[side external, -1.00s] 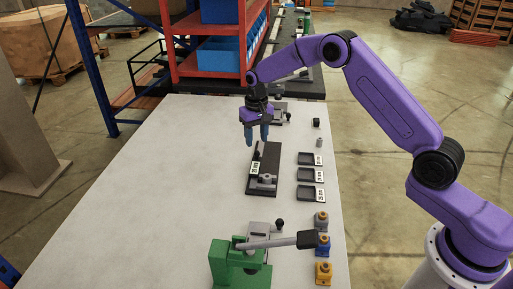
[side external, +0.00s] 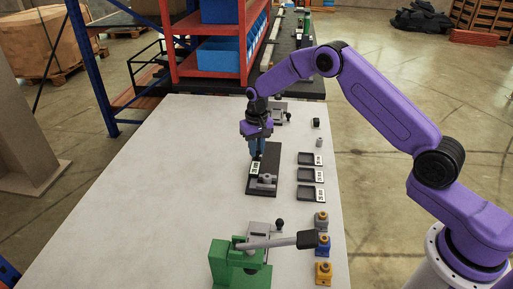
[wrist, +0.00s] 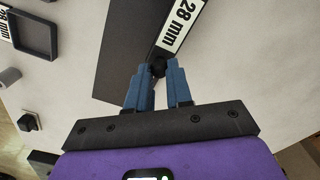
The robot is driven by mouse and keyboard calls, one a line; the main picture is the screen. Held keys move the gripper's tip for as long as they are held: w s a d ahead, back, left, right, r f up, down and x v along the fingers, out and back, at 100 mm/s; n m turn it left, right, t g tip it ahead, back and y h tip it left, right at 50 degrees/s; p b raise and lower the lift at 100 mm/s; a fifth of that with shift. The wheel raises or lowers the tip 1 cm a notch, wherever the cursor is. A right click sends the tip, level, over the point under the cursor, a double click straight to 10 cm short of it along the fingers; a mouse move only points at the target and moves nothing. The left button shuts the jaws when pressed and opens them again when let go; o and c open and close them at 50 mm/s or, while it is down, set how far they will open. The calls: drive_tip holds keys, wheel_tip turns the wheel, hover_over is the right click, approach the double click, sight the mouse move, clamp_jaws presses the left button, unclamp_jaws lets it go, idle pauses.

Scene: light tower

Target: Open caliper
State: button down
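The caliper fixture (side external: 263,182) is a dark rectangular plate on the white table, with a grey jaw piece at its near end. A white label (side external: 254,168) is fixed along its side; it reads "28 mm" in the wrist view (wrist: 182,28). The fingers partly hide the knob.
Several dark trays with labels (side external: 310,175) lie to the right. A green lever press (side external: 238,262) stands at the front, with coloured blocks (side external: 322,246) beside it. Another grey fixture (side external: 279,115) is behind. The left side of the table (side external: 150,190) is clear.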

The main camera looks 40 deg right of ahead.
drive_tip(key=shift+w+d, duration=0.95)
drive_tip(key=c, duration=1)
unclamp_jaws()
drive_tip(key=shift+r, duration=0.15)
wheel_tip(320, 180, up, 17)
drive_tip(key=shift+r, duration=0.1)
